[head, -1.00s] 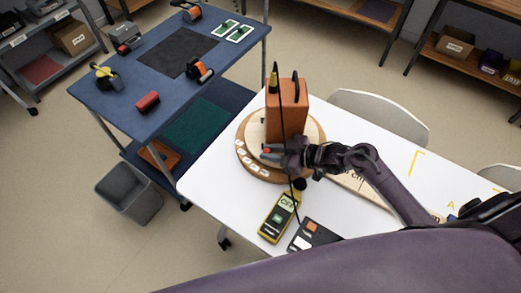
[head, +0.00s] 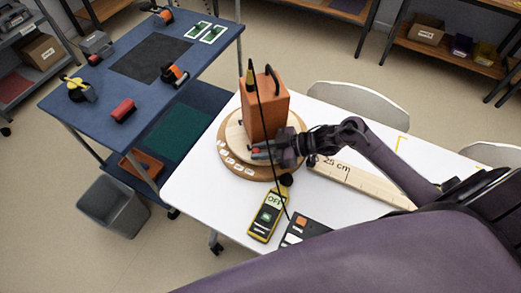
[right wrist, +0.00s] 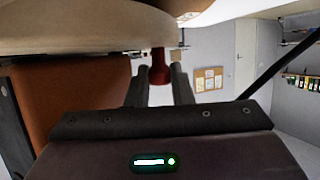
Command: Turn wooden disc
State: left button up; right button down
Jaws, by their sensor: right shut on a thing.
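The round wooden disc (head: 229,132) lies on the white table, with several small white labels along its near left rim. A tall orange box (head: 265,117), likely the speaker, stands upright on it. My right gripper (head: 259,152) reaches in from the right, low beside the box's near side. It is shut on a small red peg at the disc; in the right wrist view the red peg (right wrist: 158,68) shows between the two fingers, under the disc's pale edge (right wrist: 80,32). The fingers partly hide the peg in the head view. My left gripper is not in view.
A yellow meter (head: 268,214) reading OFF and a dark pad (head: 302,232) lie on the white table (head: 205,205) in front. A ruler (head: 365,184) marked 25 cm lies right, under my arm. A thin black cable (head: 259,95) crosses the box. A blue cart (head: 70,104) stands left.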

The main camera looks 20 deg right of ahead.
jog(key=c, duration=1.6)
grip_release()
jog(key=shift+o, duration=0.2)
jog(key=b+v, duration=0.1)
jog(key=v, duration=0.6)
jog(key=shift+f, duration=0.2)
jog(key=shift+s+d+r, duration=0.2)
jog(key=shift+d+r, duration=0.1)
jog(key=shift+d, duration=0.05)
